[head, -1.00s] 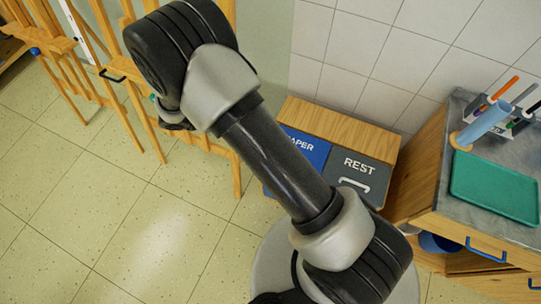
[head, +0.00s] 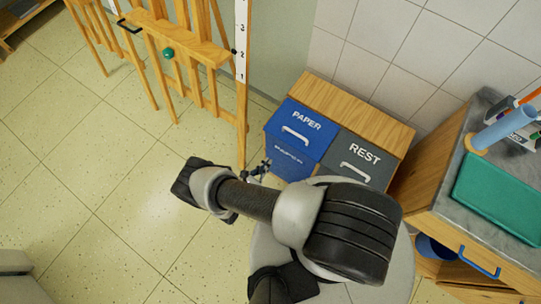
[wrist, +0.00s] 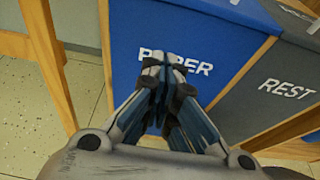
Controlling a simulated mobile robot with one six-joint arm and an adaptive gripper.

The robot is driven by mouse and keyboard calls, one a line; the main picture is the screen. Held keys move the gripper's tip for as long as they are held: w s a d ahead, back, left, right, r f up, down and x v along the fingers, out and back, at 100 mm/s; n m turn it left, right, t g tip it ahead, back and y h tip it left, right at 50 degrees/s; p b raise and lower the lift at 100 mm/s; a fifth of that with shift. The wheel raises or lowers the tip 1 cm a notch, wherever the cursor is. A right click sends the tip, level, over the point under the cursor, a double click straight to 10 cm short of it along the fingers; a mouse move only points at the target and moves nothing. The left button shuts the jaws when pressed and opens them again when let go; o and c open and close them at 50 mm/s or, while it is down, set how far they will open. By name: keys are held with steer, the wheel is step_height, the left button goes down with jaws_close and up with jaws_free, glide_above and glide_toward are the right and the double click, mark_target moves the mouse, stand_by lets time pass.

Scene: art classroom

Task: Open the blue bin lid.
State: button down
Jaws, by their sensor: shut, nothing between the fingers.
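The blue bin lid (head: 303,120) is marked PAPER, has a pale bar handle (head: 296,136) and lies closed on the left compartment of the wooden bin unit. The blue front (head: 284,159) below it also carries the word PAPER. My gripper (head: 262,168) is near the lower left of this front. In the wrist view, my gripper (wrist: 163,65) is shut and empty. Its fingers overlap the front's lettering (wrist: 198,68); I cannot tell whether they touch the front. Only a strip of the lid (wrist: 220,8) shows at the top edge there.
The grey REST lid (head: 357,160) sits closed to the right. A wooden easel (head: 243,100) stands close on the left. A counter with a green tray (head: 500,195) is on the right. The tiled floor (head: 110,210) at left is open.

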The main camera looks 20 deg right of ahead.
mark_target(282, 144)
steer(key=b+x, duration=0.2)
steer(key=x, duration=0.7)
steer(key=shift+s+f, duration=0.1)
steer(key=shift+s, duration=0.1)
steer(key=shift+w+r, duration=0.25)
steer(key=shift+r, duration=1.85)
